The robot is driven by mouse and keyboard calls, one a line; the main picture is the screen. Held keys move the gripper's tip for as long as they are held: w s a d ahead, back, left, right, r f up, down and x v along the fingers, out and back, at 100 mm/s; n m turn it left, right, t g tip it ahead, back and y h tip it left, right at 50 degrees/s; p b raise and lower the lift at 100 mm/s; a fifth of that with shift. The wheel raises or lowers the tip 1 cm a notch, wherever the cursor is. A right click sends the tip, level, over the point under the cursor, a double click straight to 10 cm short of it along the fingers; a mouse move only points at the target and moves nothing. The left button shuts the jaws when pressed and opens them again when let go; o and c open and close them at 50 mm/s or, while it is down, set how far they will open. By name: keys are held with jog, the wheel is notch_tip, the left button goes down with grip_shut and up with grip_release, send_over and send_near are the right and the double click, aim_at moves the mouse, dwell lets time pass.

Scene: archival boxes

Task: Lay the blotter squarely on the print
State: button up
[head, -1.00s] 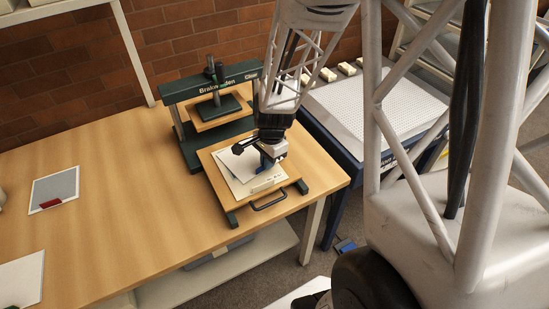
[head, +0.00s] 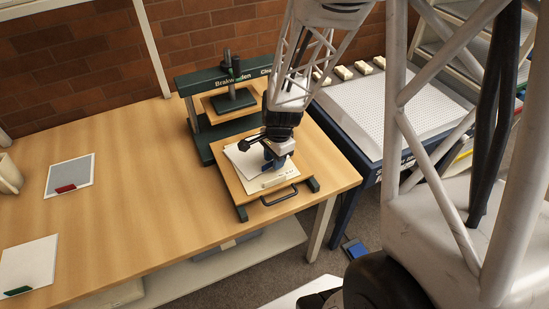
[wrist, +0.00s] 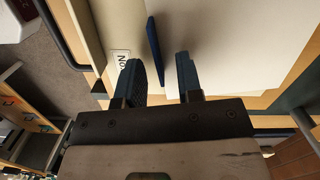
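The white blotter (head: 243,158), with a blue tab (wrist: 155,50) on its edge, lies over a cream sheet, likely the print (head: 283,183). It looks turned relative to that sheet, with a corner sticking out at the left. The cream sheet shows as a strip with a printed label (wrist: 121,57) in the wrist view. My gripper (wrist: 159,72) is over the sheets with its two dark fingers apart. The blue tab stands just beyond the fingertips, in line with the gap, and I see no finger touching it. In the head view my wrist hides part of the sheets.
The sheets lie on a wooden board (head: 230,183) with a black front handle (head: 279,197). A green press (head: 205,142) stands behind it. A grey sheet with a red tab (head: 70,174) and a white sheet with a green tab (head: 30,262) lie left. The table's middle is clear.

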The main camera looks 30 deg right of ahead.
jog(key=shift+w+d+r, duration=0.1)
jog(key=shift+d+r, duration=0.05)
jog(key=shift+r, duration=1.15)
jog(key=shift+s+d+r, duration=0.1)
jog(key=shift+d+r, duration=0.05)
jog(key=shift+r, duration=1.1)
jog(key=shift+w+d+r, duration=0.1)
jog(key=shift+d+r, duration=0.05)
jog(key=shift+r, duration=1.15)
jog(key=s+a+r+n+t, duration=0.1)
jog(key=s+a+r+n, duration=0.3)
jog(key=s+r+n, duration=0.3)
jog(key=s+a+r+n+t+h, duration=0.1)
jog(key=s+a+r+n, duration=0.3)
jog(key=s+r+n, duration=0.4)
notch_tip(320, 180, up, 3)
jog(key=shift+s+a+n+t+h, duration=0.2)
jog(key=shift+s+n+t+h, duration=0.15)
jog(key=shift+s, duration=0.75)
